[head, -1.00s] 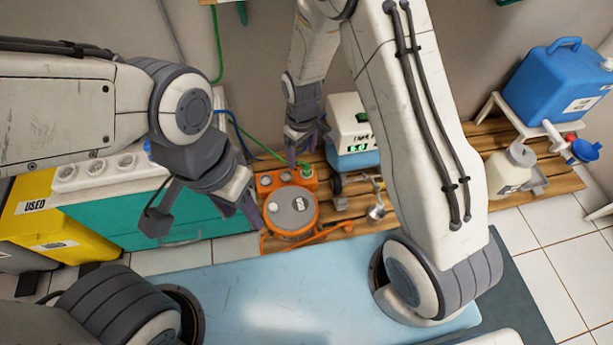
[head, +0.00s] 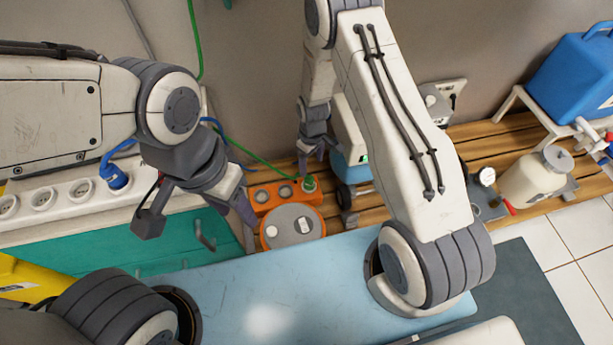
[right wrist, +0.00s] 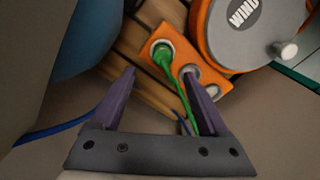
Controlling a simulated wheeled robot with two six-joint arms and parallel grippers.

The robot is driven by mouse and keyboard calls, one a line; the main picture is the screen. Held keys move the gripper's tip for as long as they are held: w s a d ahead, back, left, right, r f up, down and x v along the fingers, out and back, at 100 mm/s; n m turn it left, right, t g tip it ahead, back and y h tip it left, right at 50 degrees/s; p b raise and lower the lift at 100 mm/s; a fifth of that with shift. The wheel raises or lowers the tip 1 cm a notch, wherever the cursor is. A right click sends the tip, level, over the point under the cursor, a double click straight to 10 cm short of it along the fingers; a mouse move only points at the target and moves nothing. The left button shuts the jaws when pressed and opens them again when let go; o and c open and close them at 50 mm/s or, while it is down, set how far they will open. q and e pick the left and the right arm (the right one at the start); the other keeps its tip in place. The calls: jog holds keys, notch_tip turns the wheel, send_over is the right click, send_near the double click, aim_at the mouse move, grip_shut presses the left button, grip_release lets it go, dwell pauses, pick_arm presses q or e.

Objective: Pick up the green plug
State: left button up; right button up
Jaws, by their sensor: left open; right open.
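The green plug (head: 309,184) sits in a round socket at the right end of the orange unit's socket block (head: 284,193). In the right wrist view the plug (right wrist: 162,55) is upright in its socket, with a green cord running from it. My right gripper (head: 317,158) is open and empty, close to the plug and apart from it. In the right wrist view its two purple fingers (right wrist: 160,78) are spread, with the plug just beyond their tips. My left gripper (head: 240,203) is open and empty, left of the orange unit.
The orange unit has a grey round lid (head: 292,226). A white power strip (head: 60,200) with a blue plug (head: 116,178) lies at the left. A white and blue device (head: 352,165) stands right of the right gripper. A light blue surface (head: 230,290) lies in front.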

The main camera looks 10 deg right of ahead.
aim_at(309, 178)
jog(key=shift+f, duration=0.55)
notch_tip(309, 178, down, 4)
jog(key=b, duration=0.2)
jog(key=shift+w+f+b, duration=0.15)
jog(key=shift+b, duration=0.25)
jog(key=f+b, duration=0.2)
jog(key=f, duration=0.1)
jog(key=f+b, duration=0.2)
jog(key=shift+a+f, duration=0.1)
jog(key=shift+a, duration=0.25)
grip_shut()
